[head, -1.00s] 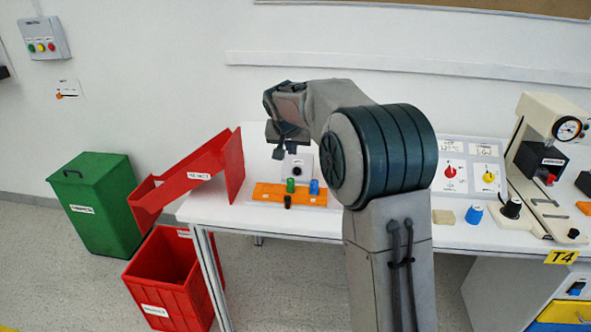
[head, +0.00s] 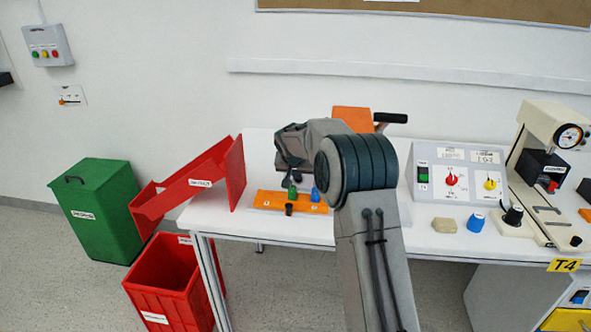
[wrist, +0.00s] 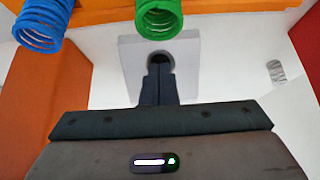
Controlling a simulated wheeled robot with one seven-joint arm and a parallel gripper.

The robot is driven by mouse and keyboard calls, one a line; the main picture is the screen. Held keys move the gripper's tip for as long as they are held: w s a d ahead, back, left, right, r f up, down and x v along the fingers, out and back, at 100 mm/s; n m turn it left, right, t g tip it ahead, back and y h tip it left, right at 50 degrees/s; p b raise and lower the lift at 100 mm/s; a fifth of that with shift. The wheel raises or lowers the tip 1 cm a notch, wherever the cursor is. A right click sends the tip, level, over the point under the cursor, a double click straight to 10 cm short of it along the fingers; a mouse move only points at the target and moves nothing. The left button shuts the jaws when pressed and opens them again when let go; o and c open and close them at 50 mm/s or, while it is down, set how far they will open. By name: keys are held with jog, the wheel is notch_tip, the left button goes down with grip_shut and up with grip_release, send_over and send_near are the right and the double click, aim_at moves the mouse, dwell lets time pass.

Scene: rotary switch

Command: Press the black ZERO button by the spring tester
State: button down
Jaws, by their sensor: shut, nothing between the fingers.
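A machine with a round dial (head: 570,135), likely the spring tester, stands at the bench's right end. A small black button-like knob (head: 575,241) sits at the front of its base; I cannot read a label there. My gripper (head: 296,173) is far left of it, over the bench behind the spring rack. In the wrist view my gripper (wrist: 160,66) is shut and empty. Its fingertips overlap a dark round spot on a pale block (wrist: 132,60); I cannot tell whether they touch it or whether it is a button.
A red chute (head: 190,185) stands left.

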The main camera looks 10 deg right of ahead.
jog(key=shift+w+d+f, duration=0.1)
jog(key=shift+w+f, duration=0.15)
jog(key=shift+f, duration=0.05)
jog(key=shift+b+x, duration=0.3)
jog(key=shift+x, duration=0.45)
jog(key=shift+d, duration=0.1)
jog(key=shift+s, duration=0.1)
jog(key=v, duration=1.3)
jog(key=shift+s+a+r, duration=0.15)
jog(key=shift+a+r, duration=0.05)
jog(key=shift+a, duration=0.15)
jog(key=shift+s+r, duration=0.2)
jog(key=shift+r, duration=0.1)
